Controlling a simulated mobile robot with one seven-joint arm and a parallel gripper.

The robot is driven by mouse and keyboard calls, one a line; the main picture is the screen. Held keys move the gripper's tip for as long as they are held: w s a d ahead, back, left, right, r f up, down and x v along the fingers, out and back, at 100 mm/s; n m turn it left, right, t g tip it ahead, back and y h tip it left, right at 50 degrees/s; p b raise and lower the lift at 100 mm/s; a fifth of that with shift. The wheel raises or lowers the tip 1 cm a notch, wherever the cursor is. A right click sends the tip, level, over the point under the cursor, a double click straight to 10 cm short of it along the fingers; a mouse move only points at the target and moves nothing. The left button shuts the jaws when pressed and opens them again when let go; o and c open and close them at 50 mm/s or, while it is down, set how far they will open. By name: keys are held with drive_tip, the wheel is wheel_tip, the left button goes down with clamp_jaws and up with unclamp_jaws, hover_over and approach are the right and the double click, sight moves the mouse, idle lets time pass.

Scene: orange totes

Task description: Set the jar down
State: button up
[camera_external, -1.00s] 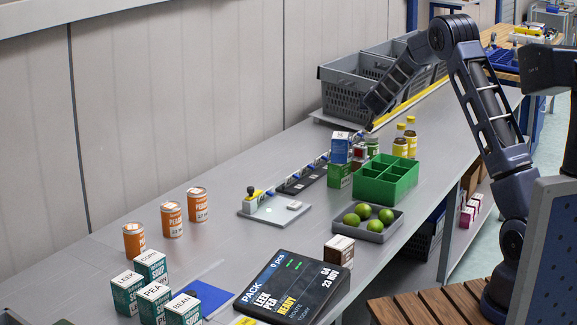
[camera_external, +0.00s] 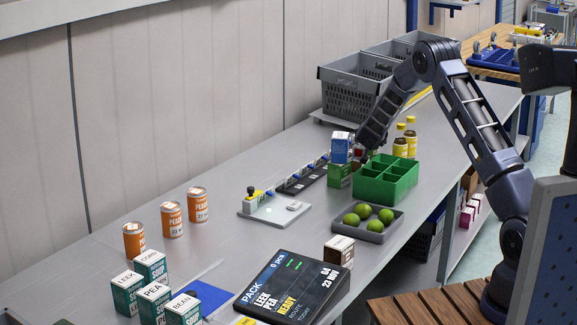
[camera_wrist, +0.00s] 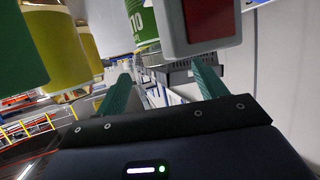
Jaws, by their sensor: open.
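A small dark red jar (camera_external: 357,153) stands on the bench beside the blue-and-white and green boxes, partly hidden by my gripper. My gripper (camera_external: 363,143) is low over the bench just behind the green divided tray, beside this jar. In the wrist view my two teal fingers (camera_wrist: 162,75) are spread apart with nothing clasped between them. A green-labelled jar (camera_wrist: 145,25) shows beyond the fingers. A grey-edged thing with a dark red face (camera_wrist: 208,20) looms close above the right finger; I cannot tell whether it is the red jar.
Yellow bottles (camera_external: 400,146) stand right of my gripper, close by. The green divided tray (camera_external: 375,189) is in front. A blue box (camera_external: 341,147) sits on a green box (camera_external: 338,175) at left. Grey crates (camera_external: 350,92) stand behind.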

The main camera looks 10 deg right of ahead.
drive_tip(key=shift+x, duration=3.1)
drive_tip(key=shift+a+r, duration=0.1)
drive_tip(key=c, duration=1.4)
wheel_tip(320, 180, up, 20)
drive_tip(key=shift+r, duration=0.1)
